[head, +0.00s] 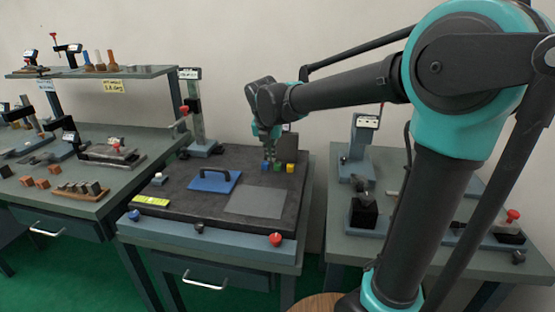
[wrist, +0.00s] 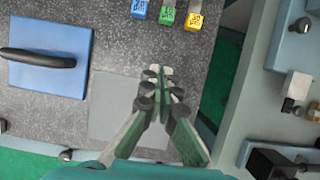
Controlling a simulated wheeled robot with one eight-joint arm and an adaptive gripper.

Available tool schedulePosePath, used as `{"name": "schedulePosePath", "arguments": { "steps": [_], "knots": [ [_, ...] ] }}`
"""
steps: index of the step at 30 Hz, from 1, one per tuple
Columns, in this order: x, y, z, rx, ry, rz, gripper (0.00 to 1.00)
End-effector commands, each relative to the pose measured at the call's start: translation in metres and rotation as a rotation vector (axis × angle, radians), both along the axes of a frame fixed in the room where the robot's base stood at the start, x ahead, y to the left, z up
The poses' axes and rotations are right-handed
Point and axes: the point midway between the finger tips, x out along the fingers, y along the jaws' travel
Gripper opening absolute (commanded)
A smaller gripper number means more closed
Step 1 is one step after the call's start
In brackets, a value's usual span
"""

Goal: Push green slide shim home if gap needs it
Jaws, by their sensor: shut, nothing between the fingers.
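My gripper (head: 270,158) is shut and empty, pointing down above the dark plate (head: 180,217) on the middle bench. In the wrist view its closed fingertips (wrist: 161,71) are over the plate, near the upper edge of a grey square. A green block (head: 278,168) stands between a blue block (head: 265,166) and a yellow block (head: 290,168) at the back of the plate. In the wrist view the green block (wrist: 168,14) is at the top edge, partly cut off and apart from the fingertips.
A blue plate with a black handle (head: 213,182) lies left of the grey square (head: 258,202). A yellow-green level (head: 151,201) and red knob (head: 275,239) are near the front. Side benches carry gauges and fixtures. The grey square is bare.

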Motion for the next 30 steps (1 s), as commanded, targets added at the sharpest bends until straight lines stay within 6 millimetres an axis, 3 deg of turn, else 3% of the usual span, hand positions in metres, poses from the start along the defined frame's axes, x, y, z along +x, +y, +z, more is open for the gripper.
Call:
{"name": "schedulePosePath", "arguments": {
  "steps": [16, 24, 30],
  "knots": [
    [0.035, -0.008, -0.090, 0.002, 0.001, -0.006, 0.00],
    [0.068, -0.014, -0.089, 0.002, 0.001, -0.006, 0.00],
    [0.074, -0.015, -0.089, 0.002, 0.000, -0.005, 0.00]
  ]
}}
